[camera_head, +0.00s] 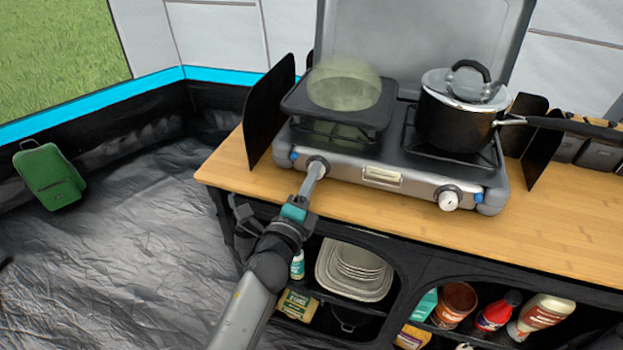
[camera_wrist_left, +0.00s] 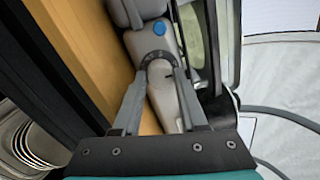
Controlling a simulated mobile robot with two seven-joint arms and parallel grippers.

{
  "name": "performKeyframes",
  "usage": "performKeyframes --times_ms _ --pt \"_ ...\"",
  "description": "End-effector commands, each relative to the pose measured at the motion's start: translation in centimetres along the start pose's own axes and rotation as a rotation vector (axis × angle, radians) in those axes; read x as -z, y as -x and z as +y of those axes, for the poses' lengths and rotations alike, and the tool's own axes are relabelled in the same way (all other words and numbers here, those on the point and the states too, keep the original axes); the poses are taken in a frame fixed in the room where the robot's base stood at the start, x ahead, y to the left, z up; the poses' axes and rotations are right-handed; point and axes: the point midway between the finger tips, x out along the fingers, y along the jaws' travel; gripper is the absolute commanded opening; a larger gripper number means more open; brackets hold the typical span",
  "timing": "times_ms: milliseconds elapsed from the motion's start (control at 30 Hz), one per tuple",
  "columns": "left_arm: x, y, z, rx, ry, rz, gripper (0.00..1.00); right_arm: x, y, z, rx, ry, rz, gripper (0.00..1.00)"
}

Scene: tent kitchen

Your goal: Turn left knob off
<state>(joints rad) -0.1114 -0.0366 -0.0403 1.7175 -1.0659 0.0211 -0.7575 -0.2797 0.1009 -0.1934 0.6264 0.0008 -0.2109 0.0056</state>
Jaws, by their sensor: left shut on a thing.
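The camping stove (camera_head: 400,183) stands on a wooden counter. Its left knob (camera_head: 320,160) is on the front panel, mostly hidden behind my left gripper (camera_head: 316,168). In the left wrist view, the fingers of my left gripper (camera_wrist_left: 160,70) are on either side of the left knob (camera_wrist_left: 159,65) and shut on it, in front of its dark dial ring. The knob's exact angle is hard to read. The right knob (camera_head: 449,200) is white and free. My right gripper is in neither view.
A black pot with a lid (camera_head: 455,110) sits on the right burner, its handle pointing right. A translucent greenish dome (camera_head: 343,83) covers the left burner. Black wind panels flank the stove. Shelves below the counter (camera_head: 540,230) hold plates (camera_head: 355,270) and bottles.

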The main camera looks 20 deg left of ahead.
Motion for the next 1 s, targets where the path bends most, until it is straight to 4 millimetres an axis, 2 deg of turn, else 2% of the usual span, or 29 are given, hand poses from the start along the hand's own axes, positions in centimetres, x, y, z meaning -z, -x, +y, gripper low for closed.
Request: performKeyframes --times_ms 167,200,433,1000 --pt "0.0 -0.1 -0.25 0.006 -0.004 0.001 0.0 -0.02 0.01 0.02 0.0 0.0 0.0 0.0" --pt "0.0 -0.1 -0.24 0.006 -0.004 0.001 0.46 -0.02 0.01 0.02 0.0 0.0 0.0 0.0" --pt "-0.01 -0.04 -0.1 0.002 -0.001 0.0 0.72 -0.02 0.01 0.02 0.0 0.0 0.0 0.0" --pt "-0.15 0.09 0.49 -0.01 -0.001 0.0 0.72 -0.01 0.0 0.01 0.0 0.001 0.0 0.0"
